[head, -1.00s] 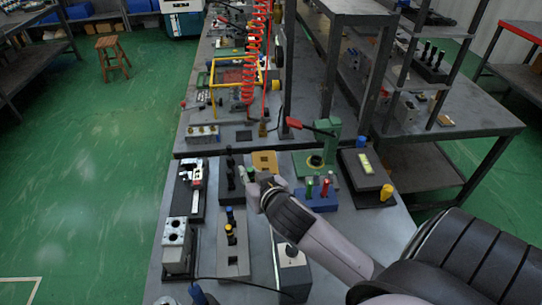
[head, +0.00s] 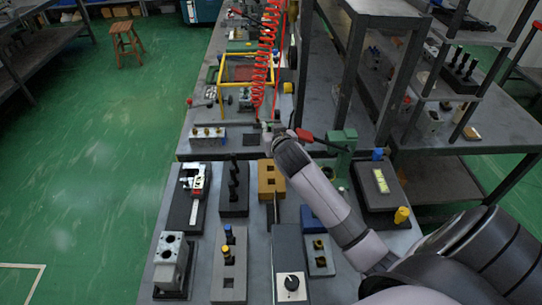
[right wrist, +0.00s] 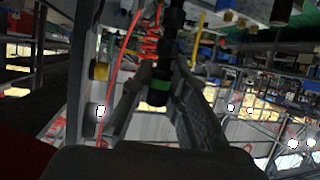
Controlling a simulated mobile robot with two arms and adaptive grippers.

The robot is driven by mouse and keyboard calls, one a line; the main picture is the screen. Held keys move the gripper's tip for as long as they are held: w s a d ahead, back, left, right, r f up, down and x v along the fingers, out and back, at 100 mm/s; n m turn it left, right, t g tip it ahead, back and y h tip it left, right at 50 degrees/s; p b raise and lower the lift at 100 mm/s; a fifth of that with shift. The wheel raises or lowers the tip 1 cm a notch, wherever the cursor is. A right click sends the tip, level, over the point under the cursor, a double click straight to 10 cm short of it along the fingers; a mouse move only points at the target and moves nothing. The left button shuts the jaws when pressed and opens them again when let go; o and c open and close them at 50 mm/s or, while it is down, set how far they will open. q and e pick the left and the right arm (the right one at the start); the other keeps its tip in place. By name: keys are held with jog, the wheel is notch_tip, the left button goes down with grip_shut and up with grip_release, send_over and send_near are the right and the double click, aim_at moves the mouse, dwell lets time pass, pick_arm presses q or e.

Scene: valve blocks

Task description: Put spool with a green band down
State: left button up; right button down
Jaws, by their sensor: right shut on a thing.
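The spool with a green band (right wrist: 159,88) is dark, with a green ring near its lower end in the right wrist view. It sits between the two fingers of my right gripper (right wrist: 160,98), which is shut on it. In the head view my right gripper (head: 272,130) is over the far part of the bench, beyond the tan block with square holes (head: 271,181). The spool cannot be made out clearly there. My left gripper is not in view.
A dark block with black spools (head: 234,190) stands left of the tan block. A green fixture with a red handle (head: 342,140) is close right of the gripper. A red coiled hose (head: 270,45) hangs behind it. A grey valve block (head: 207,138) lies to the left.

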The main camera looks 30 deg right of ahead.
notch_tip(320, 180, down, 6)
jog(key=shift+f, duration=0.55)
notch_tip(320, 180, down, 4)
jog(key=shift+r, duration=0.15)
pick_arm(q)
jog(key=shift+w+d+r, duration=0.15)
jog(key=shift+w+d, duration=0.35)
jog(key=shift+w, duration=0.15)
pick_arm(e)
jog(key=c, duration=1.6)
grip_release()
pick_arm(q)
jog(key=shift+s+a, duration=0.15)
pick_arm(e)
jog(key=shift+o, duration=0.2)
